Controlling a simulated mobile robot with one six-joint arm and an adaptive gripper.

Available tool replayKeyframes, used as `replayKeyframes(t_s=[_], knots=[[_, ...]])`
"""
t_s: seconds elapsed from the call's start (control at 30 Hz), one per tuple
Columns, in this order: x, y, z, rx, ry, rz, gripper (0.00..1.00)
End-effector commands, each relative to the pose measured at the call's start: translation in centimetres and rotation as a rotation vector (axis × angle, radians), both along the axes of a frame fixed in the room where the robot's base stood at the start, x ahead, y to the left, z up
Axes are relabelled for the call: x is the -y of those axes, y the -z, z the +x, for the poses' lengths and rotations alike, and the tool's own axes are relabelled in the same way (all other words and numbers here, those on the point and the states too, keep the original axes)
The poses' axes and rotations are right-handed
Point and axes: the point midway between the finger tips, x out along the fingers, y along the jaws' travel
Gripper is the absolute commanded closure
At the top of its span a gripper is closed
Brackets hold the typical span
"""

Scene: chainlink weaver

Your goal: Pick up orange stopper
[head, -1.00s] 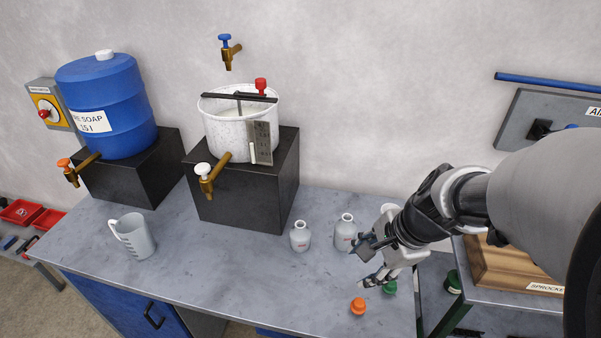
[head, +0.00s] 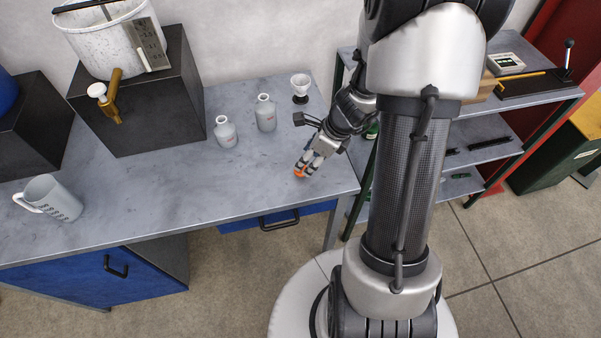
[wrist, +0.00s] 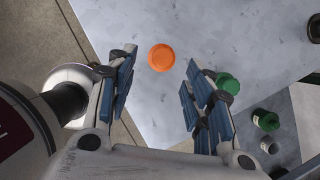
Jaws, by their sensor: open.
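The orange stopper (wrist: 161,58) lies on the grey bench top. In the wrist view it shows just beyond and between the two blue-padded fingertips of my gripper (wrist: 158,75), which is open and empty. In the head view my gripper (head: 305,169) is low over the bench near its front right corner, and its fingers partly cover the orange stopper (head: 299,174). I cannot tell whether the fingers touch the stopper.
A green stopper (wrist: 227,84) lies close beside my right finger in the wrist view. Two grey bottles (head: 226,132) (head: 265,113) and a white funnel (head: 300,86) stand behind my gripper. A jug (head: 51,198) stands at the left. The bench between is clear.

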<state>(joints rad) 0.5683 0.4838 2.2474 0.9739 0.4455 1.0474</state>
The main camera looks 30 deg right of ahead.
Motion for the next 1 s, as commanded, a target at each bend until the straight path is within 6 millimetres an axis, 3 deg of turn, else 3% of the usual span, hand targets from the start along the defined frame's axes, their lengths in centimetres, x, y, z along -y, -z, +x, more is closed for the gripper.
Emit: replayKeyframes(t_s=[0.1, 0.37, 0.63, 0.9, 1.0], knots=[[-0.3, 1.5, 0.5, 0.001, -0.001, -0.001, 0.53], [-0.6, 2.8, 1.1, 0.002, -0.001, -0.001, 0.53], [-1.3, 6.5, 2.4, 0.000, -0.002, -0.001, 0.53], [-1.3, 6.5, 2.6, 0.002, -0.001, -0.002, 0.53], [-1.3, 6.4, 2.6, 0.002, -0.001, -0.002, 0.60]])
